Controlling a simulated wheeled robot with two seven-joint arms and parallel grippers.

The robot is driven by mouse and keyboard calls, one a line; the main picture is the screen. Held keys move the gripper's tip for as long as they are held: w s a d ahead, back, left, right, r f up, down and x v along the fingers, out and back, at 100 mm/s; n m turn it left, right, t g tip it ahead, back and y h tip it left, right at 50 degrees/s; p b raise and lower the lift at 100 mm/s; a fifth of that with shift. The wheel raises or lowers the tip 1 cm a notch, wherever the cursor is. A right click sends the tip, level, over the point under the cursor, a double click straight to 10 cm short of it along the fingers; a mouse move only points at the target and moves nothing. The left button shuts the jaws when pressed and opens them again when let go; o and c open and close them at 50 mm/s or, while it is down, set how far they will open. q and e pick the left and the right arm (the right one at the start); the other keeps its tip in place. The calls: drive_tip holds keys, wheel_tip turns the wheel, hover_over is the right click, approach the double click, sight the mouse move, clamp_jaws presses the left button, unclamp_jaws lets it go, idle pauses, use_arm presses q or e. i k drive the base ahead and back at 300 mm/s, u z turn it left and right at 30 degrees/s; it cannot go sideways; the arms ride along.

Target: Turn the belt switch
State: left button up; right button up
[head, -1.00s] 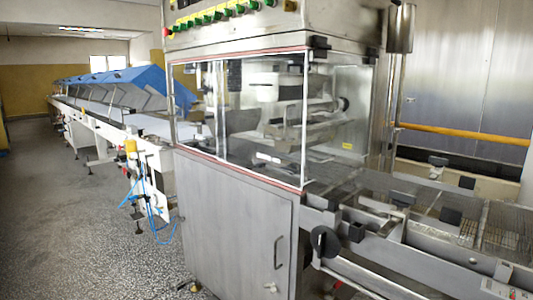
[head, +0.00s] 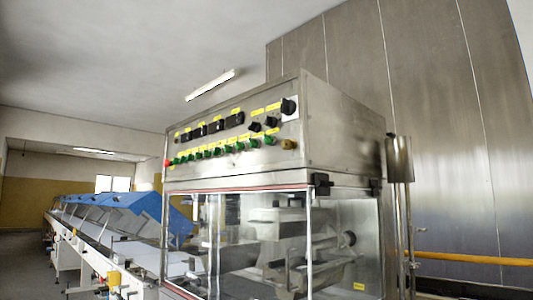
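A steel control panel (head: 228,132) forms the top front of the enrober in the head view. It carries a row of green buttons, a red button (head: 167,162) at the left end, and several dark displays with yellow labels. A large black rotary switch (head: 288,107) on a pale plate sits at the upper right. Two smaller black knobs (head: 256,126) are just left of it. I cannot read the labels, so I cannot tell which one is the belt switch. Neither of my grippers is in view.
Below the panel is a clear-windowed enclosure (head: 338,225) with machinery inside. A metal cylinder on a post (head: 399,158) stands at its right. A conveyor with blue covers (head: 150,205) runs off to the left. A steel wall and yellow rail (head: 470,258) are behind.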

sight(217, 151)
drive_tip(key=z, duration=0.05)
drive_tip(key=k, duration=0.5)
drive_tip(key=u, duration=0.8)
drive_tip(key=i, duration=0.95)
drive_tip(key=u, duration=0.25)
